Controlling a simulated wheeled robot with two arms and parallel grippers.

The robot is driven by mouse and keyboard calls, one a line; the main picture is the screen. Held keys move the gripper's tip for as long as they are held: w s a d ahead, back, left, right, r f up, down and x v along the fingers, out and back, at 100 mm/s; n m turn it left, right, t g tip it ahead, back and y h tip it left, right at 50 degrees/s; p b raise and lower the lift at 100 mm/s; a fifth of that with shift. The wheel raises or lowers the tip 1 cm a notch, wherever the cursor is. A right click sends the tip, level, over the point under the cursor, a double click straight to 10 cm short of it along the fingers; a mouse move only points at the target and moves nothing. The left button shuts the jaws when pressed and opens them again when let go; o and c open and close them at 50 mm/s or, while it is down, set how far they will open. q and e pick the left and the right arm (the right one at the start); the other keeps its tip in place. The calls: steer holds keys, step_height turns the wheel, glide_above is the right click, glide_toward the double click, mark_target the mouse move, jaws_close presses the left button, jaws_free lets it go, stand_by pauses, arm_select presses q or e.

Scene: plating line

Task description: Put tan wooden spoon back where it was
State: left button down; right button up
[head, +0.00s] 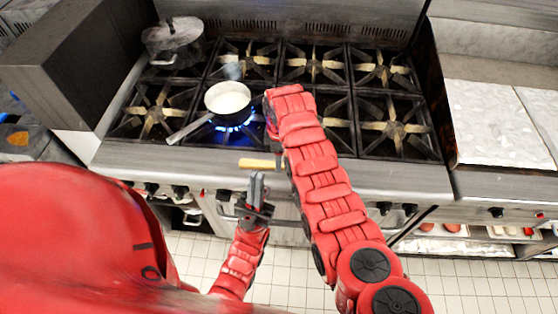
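The tan wooden spoon (260,163) shows as a short pale stick lying crosswise over the stove's front ledge. Its right end goes out of sight behind my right arm. My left gripper (256,176) points away from me, with its grey fingers close together and their tips just below the spoon in the picture. I cannot tell whether they touch or grip it. My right arm (318,178) reaches up over the stove, and its gripper is hidden behind its own links.
A small pan (228,97) of white contents sits over a lit blue flame (234,126), its handle pointing front-left. A lidded pot (173,40) stands at the back left. Several burners are bare. A pale worktop (500,120) lies to the right, with trays of food (462,230) below.

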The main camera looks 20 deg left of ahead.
step_height(320, 180, up, 3)
steer(key=shift+b, duration=0.8)
step_height(320, 180, up, 8)
steer(key=p, duration=0.4)
steer(key=shift+f, duration=0.25)
steer(key=shift+f, duration=0.1)
